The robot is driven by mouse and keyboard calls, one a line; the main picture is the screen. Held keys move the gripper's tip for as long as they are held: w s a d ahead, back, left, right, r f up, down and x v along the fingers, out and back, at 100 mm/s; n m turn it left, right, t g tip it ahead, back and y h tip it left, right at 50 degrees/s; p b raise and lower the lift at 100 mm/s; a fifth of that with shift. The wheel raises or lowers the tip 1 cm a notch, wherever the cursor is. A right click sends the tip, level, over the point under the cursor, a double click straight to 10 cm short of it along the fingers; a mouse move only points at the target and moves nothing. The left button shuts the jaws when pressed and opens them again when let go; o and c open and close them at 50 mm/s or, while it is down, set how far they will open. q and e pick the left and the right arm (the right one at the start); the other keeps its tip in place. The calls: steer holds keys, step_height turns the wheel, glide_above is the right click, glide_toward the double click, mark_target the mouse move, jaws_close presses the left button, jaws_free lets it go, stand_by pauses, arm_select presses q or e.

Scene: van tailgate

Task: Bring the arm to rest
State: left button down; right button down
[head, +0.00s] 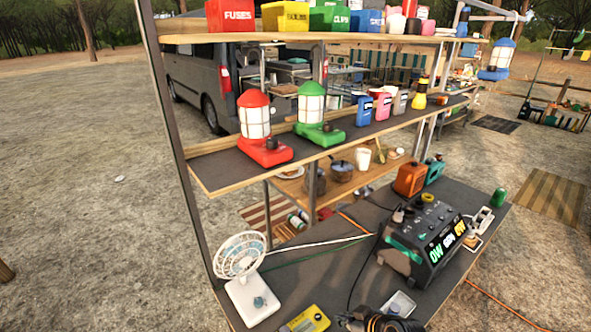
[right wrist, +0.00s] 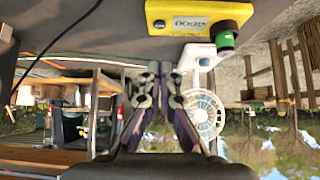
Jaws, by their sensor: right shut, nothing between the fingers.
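My right gripper (head: 380,320) shows at the bottom edge of the head view, partly cut off. It is over or beside the front edge of the dark tabletop (head: 335,262), close to a small pale tray (head: 398,304). In the right wrist view my right gripper (right wrist: 166,72) has its fingers together with nothing between them. That view looks upside down. My left gripper is in neither view.
A yellow meter (head: 306,320) and a white fan (head: 243,272) stand left of my gripper. A black power station (head: 425,240) with cables stands behind it. Shelves above hold a red lantern (head: 258,130), a green lantern (head: 315,115) and several bins. Bare tabletop lies between fan and power station.

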steer(key=s+d+r+m+g+h, duration=0.2)
steer(key=s+d+m+h, duration=0.15)
steer(key=s, duration=0.55)
steer(key=s+d+r+m+g+h, duration=0.2)
steer(key=s+d+r, duration=0.15)
steer(key=s, duration=0.45)
steer(key=s+d+f, duration=0.1)
steer(key=d+f, duration=0.2)
steer(key=f, duration=2.2)
steer(key=s+d+f+g, duration=0.1)
steer(key=s+f+g, duration=0.1)
steer(key=s+f, duration=1.7)
steer(key=shift+s+d, duration=0.25)
steer(key=shift+s, duration=0.1)
steer(key=shift+f+m, duration=0.1)
steer(key=shift+m, duration=0.15)
